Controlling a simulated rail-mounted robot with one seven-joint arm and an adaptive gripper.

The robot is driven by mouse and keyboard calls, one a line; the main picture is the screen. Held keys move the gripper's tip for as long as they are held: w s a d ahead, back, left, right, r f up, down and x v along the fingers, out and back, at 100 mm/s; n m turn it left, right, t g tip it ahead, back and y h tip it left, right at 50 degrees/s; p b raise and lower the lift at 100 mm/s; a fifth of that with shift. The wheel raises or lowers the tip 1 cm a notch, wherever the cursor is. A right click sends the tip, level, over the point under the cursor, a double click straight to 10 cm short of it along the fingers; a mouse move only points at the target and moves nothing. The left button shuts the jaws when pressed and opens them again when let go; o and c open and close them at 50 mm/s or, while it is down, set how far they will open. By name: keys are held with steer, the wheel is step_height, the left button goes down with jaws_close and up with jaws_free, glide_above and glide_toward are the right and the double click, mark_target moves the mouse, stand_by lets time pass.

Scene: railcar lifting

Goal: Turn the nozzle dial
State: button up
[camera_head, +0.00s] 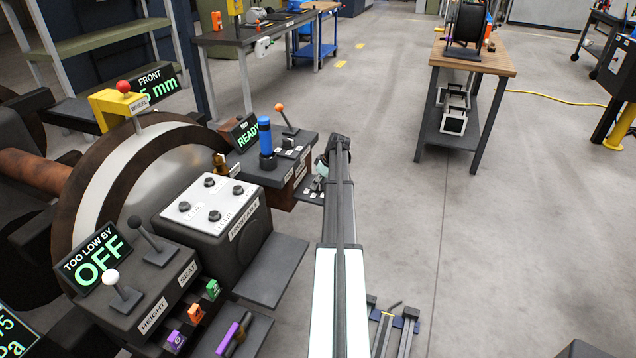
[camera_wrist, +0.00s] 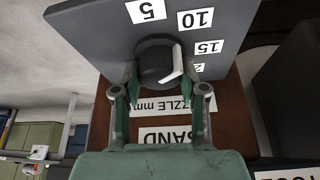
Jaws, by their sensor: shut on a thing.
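The nozzle dial (camera_wrist: 152,62) is a round dark knob with a white pointer, at the upper middle of the wrist view. Its pointer points up and right, towards the side with the 10 and 15 labels. My gripper (camera_wrist: 158,86) has one finger on each side of the dial and is shut on it. A partly covered label (camera_wrist: 180,105) reading "ZZLE mm" sits below the dial. In the head view my arm hides the dial, and only part of my gripper shows at the far end of the arm.
The console left of my arm carries an orange-knobbed lever (camera_head: 281,110), a blue handle (camera_head: 265,138) and a "READY" display (camera_head: 246,133). A grey control box (camera_head: 212,205) with several knobs stands nearer. A wooden-topped bench (camera_head: 480,62) stands at right; the floor between is clear.

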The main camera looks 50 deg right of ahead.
steer(key=shift+a, duration=0.1)
steer(key=m+h+p, duration=0.1)
steer(key=m, duration=0.3)
steer(key=shift+m+h, duration=0.4)
steer(key=m+p, duration=0.1)
steer(key=m, duration=0.1)
steer(key=m+g+h+p, duration=0.1)
steer(key=m, duration=0.1)
steer(key=shift+h, duration=0.3)
steer(key=m+g+h+p, duration=0.1)
steer(key=m, duration=0.4)
steer(key=shift+w, duration=0.1)
steer(key=shift+m+g+h, duration=0.4)
steer(key=shift+m+g, duration=0.5)
steer(key=shift+m, duration=1)
steer(key=o, duration=1.1)
steer(key=shift+f, duration=0.1)
steer(key=shift+o, duration=0.2)
